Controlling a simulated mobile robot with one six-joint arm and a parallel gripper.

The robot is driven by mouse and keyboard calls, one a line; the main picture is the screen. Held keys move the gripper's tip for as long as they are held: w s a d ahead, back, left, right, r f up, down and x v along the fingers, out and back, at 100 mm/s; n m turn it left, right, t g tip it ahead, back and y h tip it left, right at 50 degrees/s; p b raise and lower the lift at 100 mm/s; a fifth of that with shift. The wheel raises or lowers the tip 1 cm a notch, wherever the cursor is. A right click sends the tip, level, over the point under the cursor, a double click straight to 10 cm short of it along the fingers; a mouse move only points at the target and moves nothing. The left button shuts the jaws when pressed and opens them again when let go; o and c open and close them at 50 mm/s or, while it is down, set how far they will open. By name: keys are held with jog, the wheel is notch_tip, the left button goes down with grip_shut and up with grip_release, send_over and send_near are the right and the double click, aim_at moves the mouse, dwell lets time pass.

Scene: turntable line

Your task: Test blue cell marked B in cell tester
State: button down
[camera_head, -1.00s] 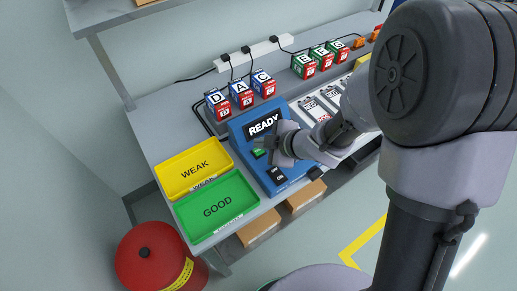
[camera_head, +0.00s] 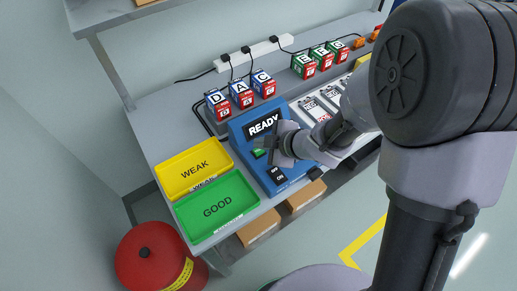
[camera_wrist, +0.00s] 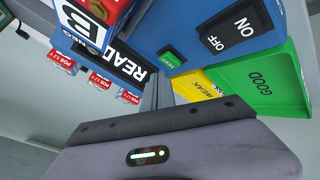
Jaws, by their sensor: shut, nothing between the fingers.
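The blue cell marked B (camera_wrist: 78,20) shows at the top left of the wrist view, at the tester beside its display; the frame edge cuts it off, so its seating cannot be told. In the head view my arm hides it. The blue cell tester (camera_head: 292,176) has a display (camera_head: 263,125) reading READY, a green TEST button (camera_wrist: 172,58) and an OFF/ON switch (camera_wrist: 228,31). My gripper (camera_wrist: 156,82) is shut and empty, its fingertips close to the TEST button. In the head view my gripper (camera_head: 271,144) is over the tester face; contact cannot be told.
A yellow WEAK tray (camera_head: 176,188) and a green GOOD tray (camera_head: 235,209) stand left of the tester. Blue cells D, A and C (camera_head: 240,92) stand behind it. Green cells (camera_head: 320,58) stand further right. A red bin (camera_head: 138,256) is on the floor.

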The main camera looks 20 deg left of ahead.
aim_at(261, 152)
jog(key=shift+f+b, duration=0.35)
jog(key=shift+f, duration=0.05)
jog(key=shift+f+b, duration=0.45)
jog(key=shift+f, duration=0.05)
dwell(0.7)
jog(key=shift+r, duration=0.1)
jog(key=shift+r+p, duration=0.8)
jog(key=shift+p, duration=0.1)
notch_tip(261, 152, up, 5)
jog(key=p, duration=0.5)
jog(key=shift+r, duration=0.15)
